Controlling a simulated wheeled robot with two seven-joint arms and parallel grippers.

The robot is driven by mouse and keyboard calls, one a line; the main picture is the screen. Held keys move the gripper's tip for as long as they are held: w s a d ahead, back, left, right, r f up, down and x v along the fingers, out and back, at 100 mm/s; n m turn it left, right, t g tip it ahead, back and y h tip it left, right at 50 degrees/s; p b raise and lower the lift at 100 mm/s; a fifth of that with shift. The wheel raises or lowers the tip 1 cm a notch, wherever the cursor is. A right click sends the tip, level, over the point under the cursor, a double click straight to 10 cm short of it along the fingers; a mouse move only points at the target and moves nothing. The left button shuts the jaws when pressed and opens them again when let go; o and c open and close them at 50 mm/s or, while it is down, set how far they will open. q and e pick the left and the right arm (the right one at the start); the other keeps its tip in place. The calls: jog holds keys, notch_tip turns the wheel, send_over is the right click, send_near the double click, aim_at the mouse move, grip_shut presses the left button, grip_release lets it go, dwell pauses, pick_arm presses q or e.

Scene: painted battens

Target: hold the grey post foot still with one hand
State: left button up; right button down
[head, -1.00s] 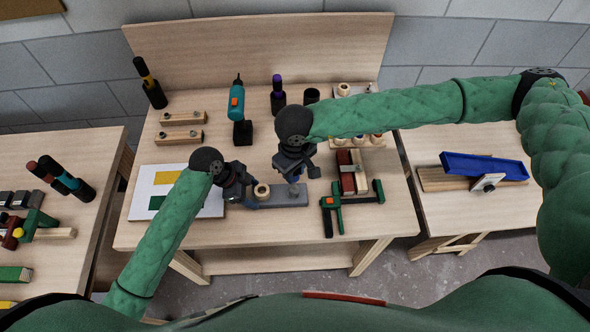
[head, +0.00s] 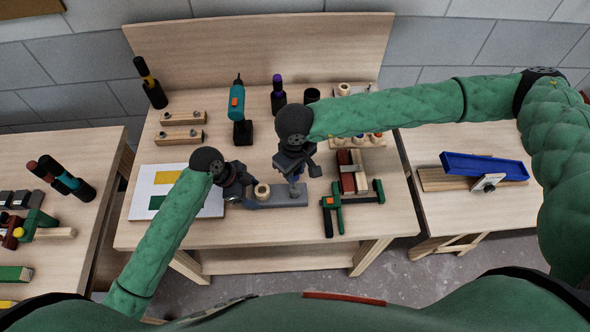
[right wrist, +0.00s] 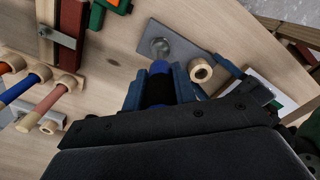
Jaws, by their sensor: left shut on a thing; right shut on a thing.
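The grey post foot (head: 288,199) is a flat plate near the bench's front edge. In the right wrist view the grey plate (right wrist: 184,48) carries a round metal bolt head or boss (right wrist: 160,47). A pale wooden ring (right wrist: 200,70) stands at its other end, also seen in the head view (head: 262,191). My left gripper (head: 243,197) is shut on the foot's left end; its fingertips are partly hidden. My right gripper (right wrist: 158,90), above the foot's right part in the head view (head: 295,180), is shut on a blue-and-black round thing (right wrist: 159,70).
A green clamp (head: 338,208) and red and pale blocks (head: 347,181) lie just right of the foot. A white board (head: 140,200) lies to the left. A teal drill (head: 237,103) and a dark bottle-like thing (head: 278,99) stand behind.

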jog(key=shift+r, duration=0.7)
jog(key=shift+r, duration=2.4)
pick_arm(q)
jog(key=o, duration=1)
jog(key=v, duration=1.2)
